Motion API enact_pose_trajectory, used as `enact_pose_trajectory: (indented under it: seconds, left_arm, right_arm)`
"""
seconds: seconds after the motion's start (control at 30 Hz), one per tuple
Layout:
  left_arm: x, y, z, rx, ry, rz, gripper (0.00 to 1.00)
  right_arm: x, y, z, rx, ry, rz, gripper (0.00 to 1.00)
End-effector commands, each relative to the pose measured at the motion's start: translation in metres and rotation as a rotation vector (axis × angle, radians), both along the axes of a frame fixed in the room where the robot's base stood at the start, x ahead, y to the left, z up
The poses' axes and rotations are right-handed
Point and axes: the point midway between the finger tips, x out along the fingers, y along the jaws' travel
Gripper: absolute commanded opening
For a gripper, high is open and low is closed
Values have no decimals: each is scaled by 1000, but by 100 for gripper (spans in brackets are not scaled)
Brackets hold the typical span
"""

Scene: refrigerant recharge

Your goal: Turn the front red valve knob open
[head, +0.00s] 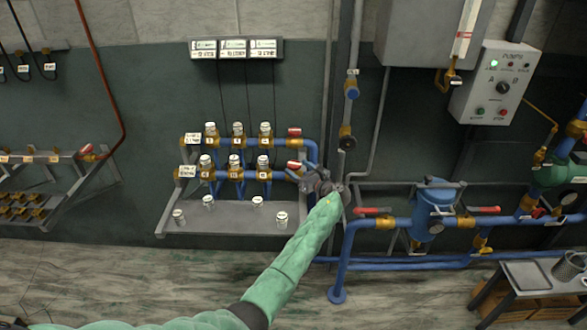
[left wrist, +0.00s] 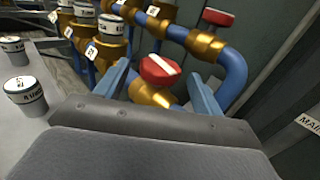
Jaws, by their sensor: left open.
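The front red valve knob (head: 294,165) sits on a brass valve at the right end of the lower manifold row. In the left wrist view the front knob (left wrist: 152,68) is red with a white bar across its top. A rear red knob (head: 294,132) sits on the upper row's end and also shows in the wrist view (left wrist: 217,17). My left gripper (head: 310,174) is beside the front knob. In the wrist view its two blue-grey fingers (left wrist: 159,73) are open, one on each side of the front knob; contact cannot be told. My right gripper is not in view.
Several white-capped canisters (head: 257,201) stand on the grey shelf (head: 230,223) below the manifold. A blue pipe (left wrist: 232,72) bends close to the right finger. A vertical grey pipe (head: 347,120) rises behind my gripper. A pump box (head: 497,84) hangs at upper right.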

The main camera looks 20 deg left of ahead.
Motion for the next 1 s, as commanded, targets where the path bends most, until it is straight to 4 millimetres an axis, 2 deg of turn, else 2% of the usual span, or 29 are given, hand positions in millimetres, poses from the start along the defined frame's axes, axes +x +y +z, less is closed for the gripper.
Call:
enact_pose_trajectory:
  seconds: [0.13, 0.37, 0.77, 1.0]
  left_arm:
    - [-9, -15, -1, -2, -3, 0, 68]
    - [-14, -24, 0, 0, 0, 0, 68]
    - [-14, -19, 3, 2, -10, -17, 68]
    - [-17, -7, 14, 10, -39, -145, 68]
  right_arm:
    - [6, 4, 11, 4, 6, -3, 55]
    - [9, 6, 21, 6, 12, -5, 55]
    - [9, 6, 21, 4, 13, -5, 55]
    - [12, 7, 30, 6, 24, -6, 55]
